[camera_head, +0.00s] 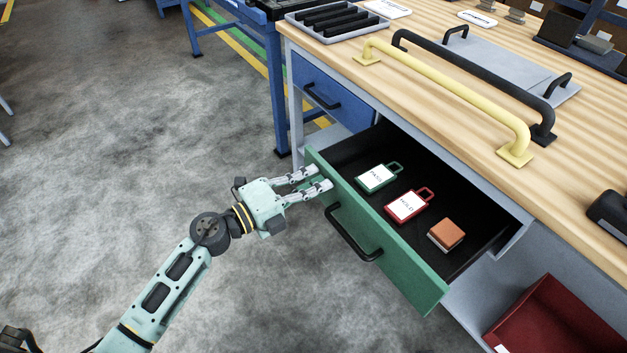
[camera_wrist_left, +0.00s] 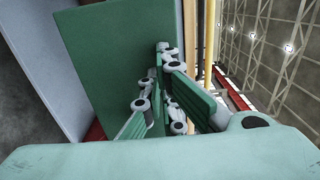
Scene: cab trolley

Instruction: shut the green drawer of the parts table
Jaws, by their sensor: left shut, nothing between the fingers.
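The green drawer (camera_head: 408,275) of the parts table stands pulled out, its dark inside exposed. A black bar handle (camera_head: 350,236) is on its green front. In the drawer lie a green-framed tag (camera_head: 376,178), a red-framed tag (camera_head: 407,205) and a small brown-topped block (camera_head: 447,234). My left gripper (camera_head: 322,178) is shut and empty at the left end of the drawer front, beside its top edge. In the left wrist view the green front (camera_wrist_left: 112,62) is close to the fingers (camera_wrist_left: 165,105). I cannot tell whether they touch it. My right gripper is out of view.
A blue drawer (camera_head: 318,92) sits shut at the left. A yellow rail (camera_head: 450,90) and a black rail (camera_head: 480,78) stand on the wooden tabletop (camera_head: 400,100). A red bin (camera_head: 550,320) is low at the right. The grey floor (camera_head: 110,150) at the left is clear.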

